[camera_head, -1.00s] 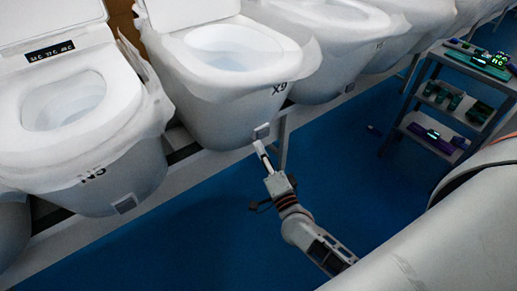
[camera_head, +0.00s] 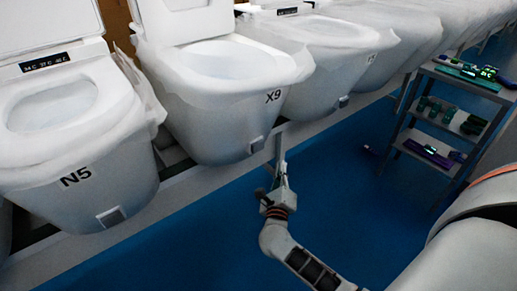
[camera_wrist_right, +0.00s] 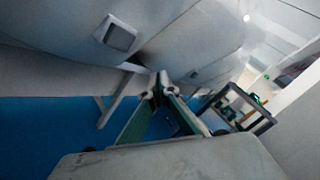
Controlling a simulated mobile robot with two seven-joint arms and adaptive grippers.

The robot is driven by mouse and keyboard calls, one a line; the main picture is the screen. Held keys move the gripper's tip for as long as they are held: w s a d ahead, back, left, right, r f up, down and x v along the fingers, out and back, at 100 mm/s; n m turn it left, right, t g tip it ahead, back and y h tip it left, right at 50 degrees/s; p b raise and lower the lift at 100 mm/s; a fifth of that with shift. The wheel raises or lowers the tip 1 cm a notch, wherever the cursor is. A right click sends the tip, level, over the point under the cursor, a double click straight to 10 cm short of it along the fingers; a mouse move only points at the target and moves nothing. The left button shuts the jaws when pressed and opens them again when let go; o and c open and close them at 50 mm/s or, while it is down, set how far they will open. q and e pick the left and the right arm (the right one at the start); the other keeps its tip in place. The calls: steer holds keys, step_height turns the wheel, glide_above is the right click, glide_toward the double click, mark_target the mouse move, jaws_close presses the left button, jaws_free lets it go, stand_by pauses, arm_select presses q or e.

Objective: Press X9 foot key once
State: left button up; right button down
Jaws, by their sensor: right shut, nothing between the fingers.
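The X9 toilet (camera_head: 215,110) is the white bowl with the black X9 label, at centre left in the head view. Its foot key (camera_head: 257,146) is a small grey square plate low on the bowl's front. In the right wrist view a square grey foot key (camera_wrist_right: 115,36), apparently the same one, shows at the upper left. My right gripper (camera_head: 281,150) is shut and empty, just right of the X9 key and apart from it. Its fingertips (camera_wrist_right: 161,86) meet in the wrist view, below and right of the key. My left gripper is not in view.
The N5 toilet (camera_head: 75,140) stands at the left with its own foot key (camera_head: 111,217). More toilets run in a row to the right. A shelf cart (camera_head: 440,110) with tools stands at the right. The blue floor (camera_head: 200,240) in front is clear.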

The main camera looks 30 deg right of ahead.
mark_target(258, 146)
arm_select(q)
steer(key=b, duration=0.2)
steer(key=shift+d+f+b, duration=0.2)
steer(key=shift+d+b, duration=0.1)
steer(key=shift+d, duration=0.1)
arm_select(e)
steer(key=w, duration=0.8)
steer(key=shift+w+a, duration=0.35)
steer(key=shift+a, duration=0.05)
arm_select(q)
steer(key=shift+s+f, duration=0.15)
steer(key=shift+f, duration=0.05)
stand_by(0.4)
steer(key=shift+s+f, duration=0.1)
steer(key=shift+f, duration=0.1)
arm_select(e)
steer(key=shift+w, duration=0.4)
